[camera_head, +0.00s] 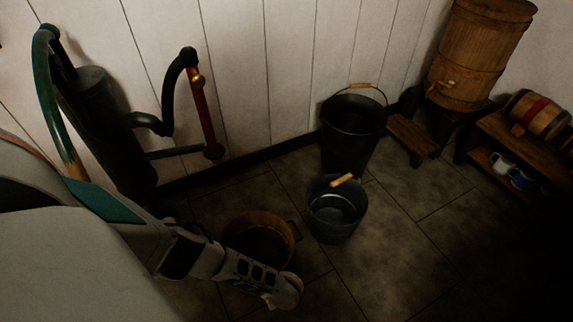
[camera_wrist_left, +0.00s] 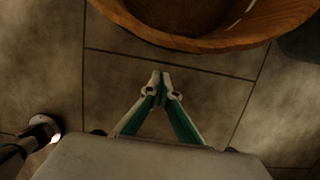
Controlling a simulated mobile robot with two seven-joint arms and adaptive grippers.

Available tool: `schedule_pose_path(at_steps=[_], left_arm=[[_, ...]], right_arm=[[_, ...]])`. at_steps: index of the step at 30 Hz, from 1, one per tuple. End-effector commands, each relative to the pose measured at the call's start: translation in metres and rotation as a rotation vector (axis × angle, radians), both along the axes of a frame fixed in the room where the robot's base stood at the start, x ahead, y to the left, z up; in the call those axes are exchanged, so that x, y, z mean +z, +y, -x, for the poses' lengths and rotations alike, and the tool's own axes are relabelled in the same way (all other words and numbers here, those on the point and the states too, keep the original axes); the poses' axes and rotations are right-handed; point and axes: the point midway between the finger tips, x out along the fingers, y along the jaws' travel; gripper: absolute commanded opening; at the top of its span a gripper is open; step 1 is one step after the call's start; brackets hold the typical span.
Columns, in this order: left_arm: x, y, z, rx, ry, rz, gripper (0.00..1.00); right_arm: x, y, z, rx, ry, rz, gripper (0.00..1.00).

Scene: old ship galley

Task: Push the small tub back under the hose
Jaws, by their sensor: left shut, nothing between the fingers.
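The small tub is a round, brown, wooden-looking tub (camera_head: 260,220) with a dark side handle, standing on the floor near the wall pump. My left arm crosses in front of its near side. In the left wrist view its rim (camera_wrist_left: 215,43) curves across the top. My left gripper (camera_wrist_left: 160,82) is shut and empty, with bare floor showing between its fingertips and the rim. In the head view its fingers are mostly hidden by the wrist. A red pipe (camera_head: 203,110) with a brass fitting hangs from a black bend above the floor; I cannot tell whether it is the hose.
A grey metal bucket (camera_head: 338,222) stands just right of the tub, with a taller black bucket (camera_head: 352,135) behind it. A dark pump body (camera_head: 105,125) stands at left. A wooden stool (camera_head: 412,137) and low shelf (camera_head: 505,135) are farther right. Floor at front right is clear.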

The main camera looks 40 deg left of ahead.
Motion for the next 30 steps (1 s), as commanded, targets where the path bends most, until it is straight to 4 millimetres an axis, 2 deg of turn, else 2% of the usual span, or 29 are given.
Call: schedule_pose_path(at_steps=[1,6,19,22,25,30], left_arm=[[0.004,0.011,-0.009,0.002,-0.009,-0.005,0.00],[0.006,0.023,-0.017,0.003,-0.011,-0.002,0.00],[0.007,0.028,-0.019,0.002,-0.011,-0.002,0.00],[0.006,0.035,-0.021,0.004,-0.010,-0.003,0.00],[0.005,0.056,-0.028,0.007,-0.009,-0.008,0.00],[0.003,0.108,-0.046,0.009,-0.006,-0.017,0.00]], right_arm=[[0.003,0.000,-0.001,-0.001,-0.006,-0.003,0.40],[0.005,0.002,-0.002,-0.003,-0.008,-0.016,0.40],[0.005,0.003,-0.003,-0.004,-0.010,-0.020,0.40],[0.004,0.003,-0.002,-0.005,-0.007,-0.021,0.40],[0.002,0.004,-0.001,-0.007,0.000,-0.030,0.40],[-0.005,0.010,0.005,-0.016,0.020,-0.080,0.40]])
